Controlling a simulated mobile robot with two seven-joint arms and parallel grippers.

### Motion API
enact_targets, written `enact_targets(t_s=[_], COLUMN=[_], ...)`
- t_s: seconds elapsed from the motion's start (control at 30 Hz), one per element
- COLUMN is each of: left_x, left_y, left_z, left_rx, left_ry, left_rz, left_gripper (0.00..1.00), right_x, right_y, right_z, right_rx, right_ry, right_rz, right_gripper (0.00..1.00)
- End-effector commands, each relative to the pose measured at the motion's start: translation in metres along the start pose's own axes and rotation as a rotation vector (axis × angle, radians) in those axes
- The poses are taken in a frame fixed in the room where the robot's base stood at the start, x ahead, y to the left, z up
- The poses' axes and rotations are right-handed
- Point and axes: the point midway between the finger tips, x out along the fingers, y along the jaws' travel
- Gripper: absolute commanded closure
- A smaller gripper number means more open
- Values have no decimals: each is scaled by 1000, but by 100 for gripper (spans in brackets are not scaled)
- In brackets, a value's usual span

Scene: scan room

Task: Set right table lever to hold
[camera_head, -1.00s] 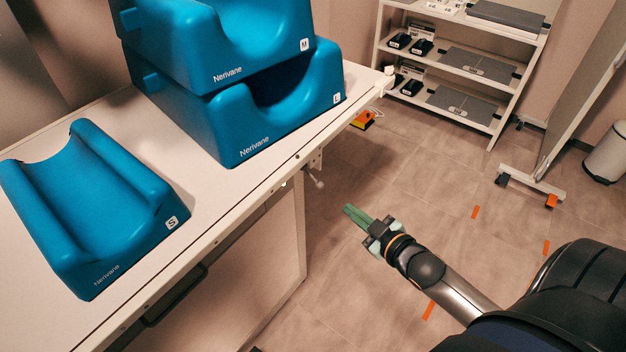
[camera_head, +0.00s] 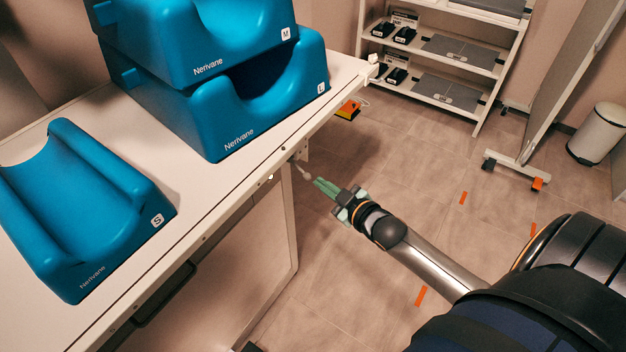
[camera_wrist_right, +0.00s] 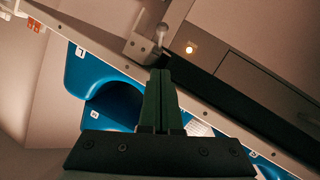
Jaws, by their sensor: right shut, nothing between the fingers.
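The table (camera_head: 225,195) runs along the left of the head view. Its right lever (camera_head: 303,170) is a small pale handle under the table's edge; in the right wrist view the lever (camera_wrist_right: 160,36) shows just beyond my fingertips, near a small lit round spot (camera_wrist_right: 189,49). My right gripper (camera_head: 316,181) has green fingers, shut with nothing between them, and points at the lever. Its fingertips also show in the right wrist view (camera_wrist_right: 160,72). They look very close to the lever; I cannot tell whether they touch. My left gripper is out of view.
Blue headrest blocks marked S (camera_head: 75,190), M (camera_head: 200,40) and L (camera_head: 255,100) sit on the table. A white shelf rack (camera_head: 485,95), a wheeled panel (camera_head: 570,90) and a white bin (camera_head: 598,135) stand behind. Floor right of the table is mostly clear.

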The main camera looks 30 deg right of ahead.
Motion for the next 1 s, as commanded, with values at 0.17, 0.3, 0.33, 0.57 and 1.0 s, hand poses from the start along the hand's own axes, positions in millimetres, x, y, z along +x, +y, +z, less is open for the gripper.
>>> enact_targets(t_s=[0.17, 0.3, 0.33, 0.57, 1.0], left_x=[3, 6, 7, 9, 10], left_y=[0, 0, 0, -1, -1], left_z=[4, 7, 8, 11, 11], left_rx=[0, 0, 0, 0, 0], left_ry=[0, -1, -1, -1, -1], left_rz=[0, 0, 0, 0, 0], left_gripper=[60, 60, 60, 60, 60], right_x=[33, 50, 53, 65, 67], right_y=[0, 0, 0, 0, 0], right_z=[0, 12, 15, 27, 29], right_rx=[1, 1, 1, 1, 1], right_ry=[1, -3, -3, -1, 0], right_rz=[1, 0, 0, 0, 0], right_gripper=[100, 100, 100, 100, 100])
